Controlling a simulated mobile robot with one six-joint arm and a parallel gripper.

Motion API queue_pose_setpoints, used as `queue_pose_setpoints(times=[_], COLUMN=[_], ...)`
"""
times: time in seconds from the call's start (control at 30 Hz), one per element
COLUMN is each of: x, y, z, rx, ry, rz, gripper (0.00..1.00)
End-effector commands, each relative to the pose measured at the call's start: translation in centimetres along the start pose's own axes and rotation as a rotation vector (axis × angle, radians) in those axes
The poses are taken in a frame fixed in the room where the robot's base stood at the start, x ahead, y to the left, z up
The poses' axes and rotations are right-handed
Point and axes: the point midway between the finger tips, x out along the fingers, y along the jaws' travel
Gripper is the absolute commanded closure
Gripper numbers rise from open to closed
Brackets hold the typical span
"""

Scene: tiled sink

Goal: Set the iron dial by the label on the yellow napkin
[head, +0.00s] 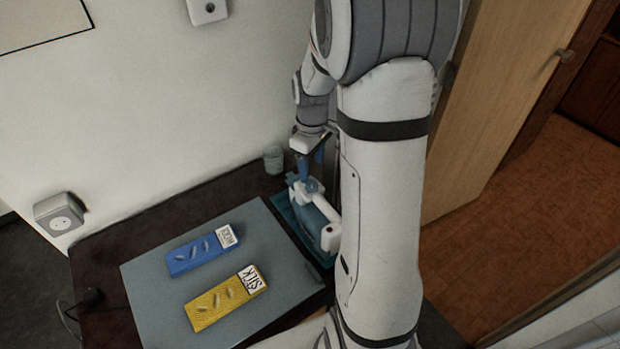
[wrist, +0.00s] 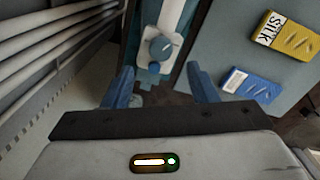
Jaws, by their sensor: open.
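The yellow napkin (head: 222,302) lies on a grey board, and its white label (head: 252,278) reads SILK. The same napkin shows at the right of the wrist view (wrist: 295,42). The white and blue iron (head: 318,212) sits on a teal base, partly hidden by my arm. Its round blue-grey dial (wrist: 161,48) shows in the wrist view, with a pale pointer mark towards the upper right. My gripper (wrist: 161,82) is open and empty, its blue fingers apart on either side of the picture below the dial. I cannot tell which setting the pointer marks.
A blue napkin (head: 195,254) with a white label lies beside the yellow one; I cannot read its label surely. A small cup (head: 273,160) stands at the back by the wall. The grey board (head: 150,290) covers much of the dark table. A wooden door (head: 495,105) is at the right.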

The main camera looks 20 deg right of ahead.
Motion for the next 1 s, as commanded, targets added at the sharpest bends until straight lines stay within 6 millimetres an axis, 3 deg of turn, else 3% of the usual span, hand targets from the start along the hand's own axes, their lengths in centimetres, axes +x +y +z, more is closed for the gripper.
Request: queue_pose_setpoints(times=[0.2,0.4,0.77,1.0], x=[3.6,5.9,6.5,6.5], y=[-0.1,-0.1,-0.1,-0.2], z=[0.1,0.0,0.0,0.0], rx=[0.0,0.0,0.0,-0.001], ry=[-0.004,-0.002,0.0,0.0], rz=[-0.004,-0.002,0.0,0.0], gripper=[0.47,0.47,0.47,0.67])
